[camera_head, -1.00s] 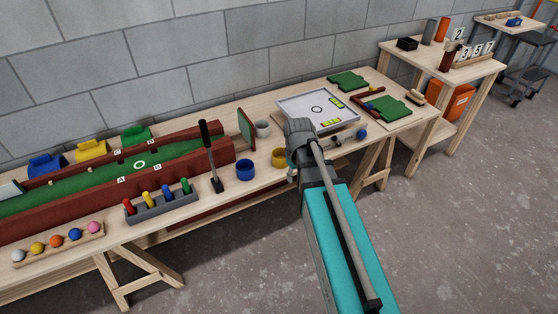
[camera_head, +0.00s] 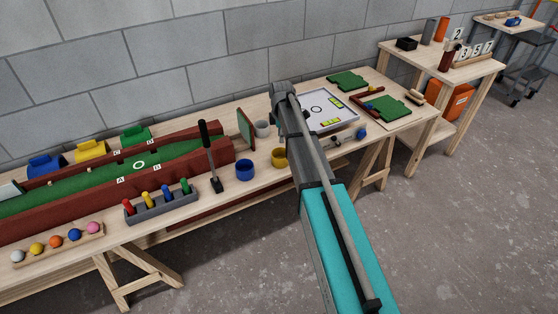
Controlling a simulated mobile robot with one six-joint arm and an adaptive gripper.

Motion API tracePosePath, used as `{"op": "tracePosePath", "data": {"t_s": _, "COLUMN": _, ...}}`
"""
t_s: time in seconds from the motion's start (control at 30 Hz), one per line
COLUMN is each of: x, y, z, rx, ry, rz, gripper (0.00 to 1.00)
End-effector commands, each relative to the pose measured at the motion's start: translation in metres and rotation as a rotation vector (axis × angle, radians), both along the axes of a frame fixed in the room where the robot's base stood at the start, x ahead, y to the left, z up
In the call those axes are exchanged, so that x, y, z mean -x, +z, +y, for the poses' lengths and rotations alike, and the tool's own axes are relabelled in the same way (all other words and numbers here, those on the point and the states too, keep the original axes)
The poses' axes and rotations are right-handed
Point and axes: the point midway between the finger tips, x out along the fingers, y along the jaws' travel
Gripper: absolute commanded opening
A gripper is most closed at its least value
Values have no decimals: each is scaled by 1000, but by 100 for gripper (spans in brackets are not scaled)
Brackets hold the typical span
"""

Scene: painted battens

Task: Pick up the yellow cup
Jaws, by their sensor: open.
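The yellow cup (camera_head: 278,158) stands on the long wooden table, to the right of a blue cup (camera_head: 245,170) and in front of a white-grey cup (camera_head: 262,128). My gripper (camera_head: 275,122) is open and empty at the far end of my arm, mostly hidden behind my wrist. In the picture it is above the yellow cup and beside the white-grey cup. I cannot tell its exact height or whether it touches anything. The right side of the yellow cup is close to my arm in the picture.
A black-handled lever (camera_head: 209,155) stands left of the cups. A grey rack with coloured pegs (camera_head: 161,205) and a green lane with red walls (camera_head: 90,181) lie farther left. A white board (camera_head: 335,110) lies right of my arm.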

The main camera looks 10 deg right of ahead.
Motion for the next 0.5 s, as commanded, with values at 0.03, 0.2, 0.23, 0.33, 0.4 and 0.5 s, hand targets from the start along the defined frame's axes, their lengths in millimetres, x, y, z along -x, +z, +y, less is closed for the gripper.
{"op": "tracePosePath", "data": {"t_s": 0.03, "x": 0, "y": 0, "z": 0, "rx": 0, "ry": 1, "rz": 0, "gripper": 44}}
{"op": "tracePosePath", "data": {"t_s": 0.2, "x": 1, "y": 0, "z": 0, "rx": 0, "ry": 0, "rz": 0, "gripper": 44}}
{"op": "tracePosePath", "data": {"t_s": 0.23, "x": 1, "y": 0, "z": 0, "rx": 0, "ry": -1, "rz": 0, "gripper": 44}}
{"op": "tracePosePath", "data": {"t_s": 0.33, "x": 1, "y": -2, "z": 1, "rx": 0, "ry": -1, "rz": 0, "gripper": 44}}
{"op": "tracePosePath", "data": {"t_s": 0.4, "x": 1, "y": -4, "z": 1, "rx": 0, "ry": -1, "rz": 0, "gripper": 44}}
{"op": "tracePosePath", "data": {"t_s": 0.5, "x": 1, "y": -9, "z": 1, "rx": 0, "ry": -1, "rz": 0, "gripper": 44}}
